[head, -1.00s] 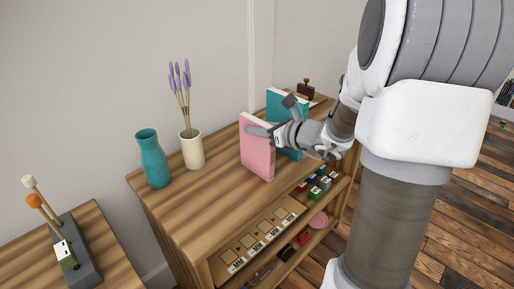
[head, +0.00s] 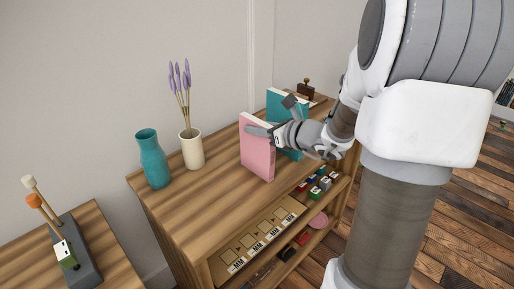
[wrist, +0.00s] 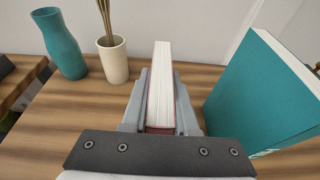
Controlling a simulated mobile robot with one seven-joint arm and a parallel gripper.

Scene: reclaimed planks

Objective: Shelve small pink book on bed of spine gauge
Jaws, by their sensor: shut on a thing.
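The small pink book (head: 257,155) stands upright on the wooden cabinet top in the head view. My gripper (head: 262,131) is shut on its upper part from the right. In the wrist view the book (wrist: 162,85) shows its white page edges between the two grey fingers (wrist: 160,105). A larger teal book (head: 289,106) stands upright just behind and to the right. It also shows in the wrist view (wrist: 262,95), apart from my fingers. I cannot tell which thing is the spine gauge; the lower shelf holds a row of marked wooden slots (head: 262,238).
A teal vase (head: 152,160) and a cream vase with lavender (head: 192,150) stand left on the cabinet top (head: 200,195). A wooden stamp (head: 306,90) lies at the far end. Small colored blocks (head: 318,185) sit on the shelf below. A side table (head: 100,245) holds mallets at left.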

